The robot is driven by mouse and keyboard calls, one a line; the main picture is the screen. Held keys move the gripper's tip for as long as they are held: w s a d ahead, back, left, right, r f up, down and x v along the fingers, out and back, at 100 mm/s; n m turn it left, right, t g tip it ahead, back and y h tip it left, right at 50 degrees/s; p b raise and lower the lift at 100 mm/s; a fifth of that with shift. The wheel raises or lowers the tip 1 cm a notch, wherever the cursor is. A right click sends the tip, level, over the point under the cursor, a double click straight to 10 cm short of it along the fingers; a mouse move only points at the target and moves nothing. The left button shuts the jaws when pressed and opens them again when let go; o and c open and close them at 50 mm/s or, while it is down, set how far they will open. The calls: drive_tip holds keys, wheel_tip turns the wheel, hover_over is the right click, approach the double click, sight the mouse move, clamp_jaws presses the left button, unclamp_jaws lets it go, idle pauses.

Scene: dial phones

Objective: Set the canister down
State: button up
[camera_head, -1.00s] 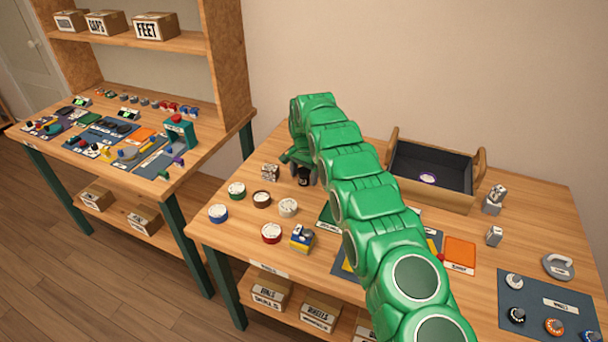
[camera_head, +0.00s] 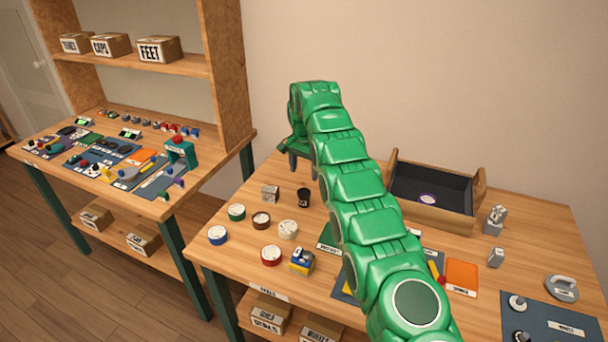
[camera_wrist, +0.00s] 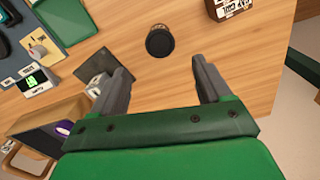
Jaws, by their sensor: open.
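The small black canister (camera_head: 304,197) stands upright on the right-hand wooden table, behind the round tins. In the wrist view the canister (camera_wrist: 160,41) is seen from above, just beyond the fingertips and clear of both fingers. My gripper (camera_head: 301,167) is above and behind the canister, with nothing between its fingers. In the wrist view my gripper (camera_wrist: 156,66) has its two grey fingers spread wide apart. Part of the gripper is hidden behind my green arm in the head view.
Several round tins, such as the white one (camera_head: 288,229), lie in front. An open dark-lined wooden box (camera_head: 432,215) is to the right. Bare table lies around the canister.

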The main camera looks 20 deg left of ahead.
drive_tip(key=shift+r, duration=0.3)
drive_tip(key=s+d+r, duration=0.1)
drive_tip(key=d+r, duration=0.5)
drive_tip(key=d, duration=0.3)
drive_tip(key=s+d+r, duration=0.1)
drive_tip(key=d+r, duration=0.6)
drive_tip(key=d, duration=0.2)
drive_tip(key=s+d+r, duration=0.3)
drive_tip(key=s+d, duration=0.3)
drive_tip(key=d, duration=0.2)
drive_tip(key=s+d+r, duration=0.3)
drive_tip(key=s+d, duration=0.3)
drive_tip(key=d, duration=0.2)
drive_tip(key=s+d+n+g, duration=0.1)
drive_tip(key=s+d, duration=0.4)
drive_tip(key=s, duration=0.3)
drive_tip(key=s+d, duration=0.5)
drive_tip(key=s, duration=0.3)
drive_tip(key=s+d+f, duration=0.2)
drive_tip(key=s+f, duration=0.1)
drive_tip(key=s, duration=0.8)
drive_tip(key=s+d+f+n, duration=0.1)
drive_tip(key=s+d+f, duration=0.2)
drive_tip(key=s, duration=0.8)
drive_tip(key=shift+d+g, duration=0.15)
drive_tip(key=shift+g, duration=0.25)
